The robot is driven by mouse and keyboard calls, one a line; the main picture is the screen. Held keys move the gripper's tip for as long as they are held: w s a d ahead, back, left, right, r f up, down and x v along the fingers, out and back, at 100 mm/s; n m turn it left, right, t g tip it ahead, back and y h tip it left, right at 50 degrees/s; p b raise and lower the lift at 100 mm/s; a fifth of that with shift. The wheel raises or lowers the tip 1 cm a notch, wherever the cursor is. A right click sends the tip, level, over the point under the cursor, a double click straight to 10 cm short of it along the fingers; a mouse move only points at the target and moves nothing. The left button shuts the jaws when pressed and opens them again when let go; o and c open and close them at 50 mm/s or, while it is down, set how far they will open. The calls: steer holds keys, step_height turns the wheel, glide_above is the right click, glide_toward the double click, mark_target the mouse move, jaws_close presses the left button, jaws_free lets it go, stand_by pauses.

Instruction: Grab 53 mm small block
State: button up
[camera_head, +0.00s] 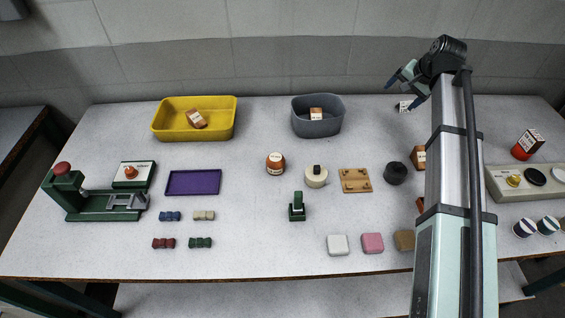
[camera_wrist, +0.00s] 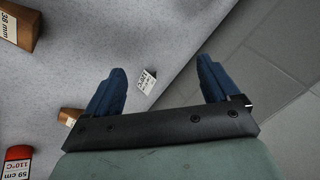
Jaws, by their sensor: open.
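My gripper (camera_head: 406,84) is raised over the back right of the table in the head view. Its two blue fingers are spread and empty in the wrist view (camera_wrist: 161,66). A small item with a white printed label (camera_wrist: 148,80) lies below, just right of the left finger; it also shows in the head view (camera_head: 404,106), under my gripper. A wooden block marked 38 mm (camera_wrist: 22,24) is at the top left of the wrist view. I can read no 53 mm label.
A red item with a white label (camera_wrist: 18,160) and a wooden piece (camera_wrist: 70,116) are at the wrist view's lower left. The yellow bin (camera_head: 160,125) and grey bin (camera_head: 318,130) stand farther left. My arm hides part of the right side.

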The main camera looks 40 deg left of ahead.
steer(key=s+a+n+g+h, duration=0.1)
steer(key=s+a, duration=0.5)
steer(key=s, duration=0.4)
steer(key=s+a+n+g+h, duration=0.1)
steer(key=s+a+n, duration=0.1)
steer(key=s+a, duration=0.65)
steer(key=n+h, duration=0.2)
steer(key=h, duration=0.1)
glide_above(275, 158)
steer(key=shift+g, duration=0.3)
steer(key=f, duration=0.7)
steer(key=shift+s+a+f, duration=0.1)
steer(key=shift+a+f, duration=0.15)
steer(key=shift+d+f, duration=0.15)
steer(key=shift+f, duration=1.2)
steer(key=shift+d+f, duration=0.1)
steer(key=shift+f, duration=1.25)
steer(key=shift+c, duration=0.3)
steer(key=c, duration=1)
